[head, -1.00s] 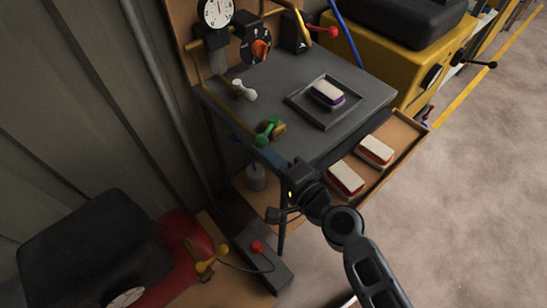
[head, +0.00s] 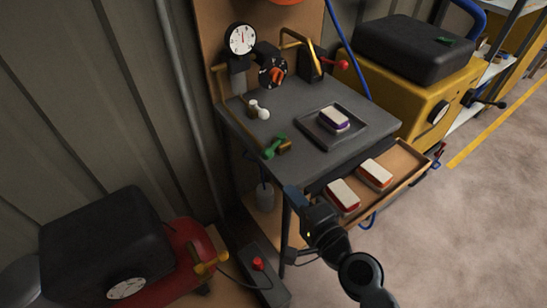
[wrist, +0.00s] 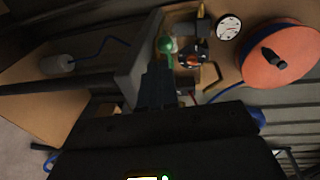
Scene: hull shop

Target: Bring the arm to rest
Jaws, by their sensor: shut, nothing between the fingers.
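My gripper (head: 294,197) is in front of the near left corner of the dark workbench (head: 258,128), close to the open drawer (head: 398,192). In the wrist view my gripper (wrist: 157,88) points toward the bench edge (wrist: 138,70), with its fingers together and empty. My arm reaches up from the bottom right in the head view. Whether the gripper touches the bench cannot be told.
A tray (head: 312,122) with a purple-and-white block (head: 334,119) lies on the bench. A red machine (head: 190,248) stands left. Floor at right is clear.

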